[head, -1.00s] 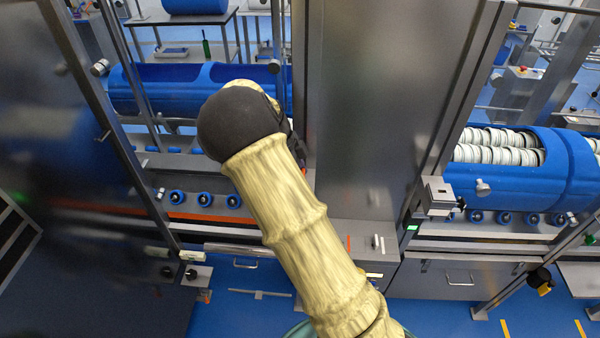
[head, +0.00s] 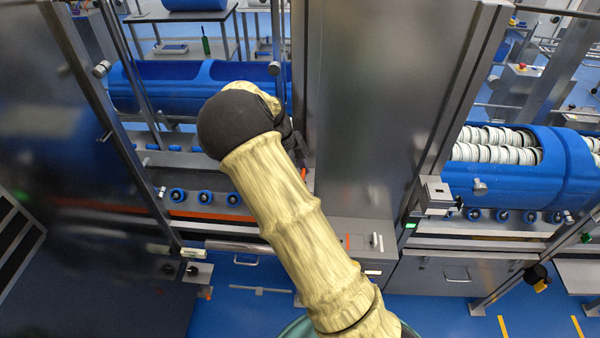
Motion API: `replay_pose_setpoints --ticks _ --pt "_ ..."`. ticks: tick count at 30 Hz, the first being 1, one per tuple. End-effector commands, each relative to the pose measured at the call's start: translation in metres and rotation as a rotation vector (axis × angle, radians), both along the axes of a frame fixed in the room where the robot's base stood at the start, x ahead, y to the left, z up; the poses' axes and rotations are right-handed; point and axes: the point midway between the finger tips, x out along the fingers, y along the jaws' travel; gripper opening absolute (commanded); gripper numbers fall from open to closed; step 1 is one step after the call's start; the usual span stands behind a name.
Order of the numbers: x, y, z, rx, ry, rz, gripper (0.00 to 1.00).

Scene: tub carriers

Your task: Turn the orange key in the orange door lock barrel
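My arm reaches up from the bottom of the head view, its dark elbow hiding much of what lies behind. A dark part at its far end, seemingly my gripper (head: 297,143), shows partly beside the steel column; its fingers cannot be made out. A small orange piece (head: 303,174) shows just below it, against the column's left edge. It may be the orange key, but I cannot tell whether it is held. A thin orange mark (head: 347,241) stands on the ledge below the column. I cannot make out the orange lock barrel.
A steel column (head: 375,110) stands in the middle. A blue tub (head: 150,95) lies behind the arm at left, above blue rollers (head: 205,199). Another blue tub (head: 500,185) with white discs is at right. A dark door panel (head: 80,160) fills the left. Blue floor shows below.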

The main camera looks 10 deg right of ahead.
Motion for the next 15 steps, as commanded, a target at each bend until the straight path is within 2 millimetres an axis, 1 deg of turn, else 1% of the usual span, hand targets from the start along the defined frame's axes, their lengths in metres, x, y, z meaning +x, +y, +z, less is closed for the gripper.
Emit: replay_pose_setpoints --ticks 4,10,11,12,14,15 --pt "-0.0007 0.0006 -0.0007 0.000 -0.001 0.097 0.19" --pt "-0.0004 0.0007 -0.0001 0.000 0.000 0.105 0.19" --pt "-0.0004 0.0007 -0.0001 0.000 0.000 0.105 0.48" --pt "-0.0004 0.0007 -0.0001 0.000 0.000 0.105 0.55" --pt "-0.0004 0.0007 -0.0001 0.000 0.000 0.105 0.67" --pt "-0.0004 0.0007 -0.0001 0.000 0.000 0.105 0.69"
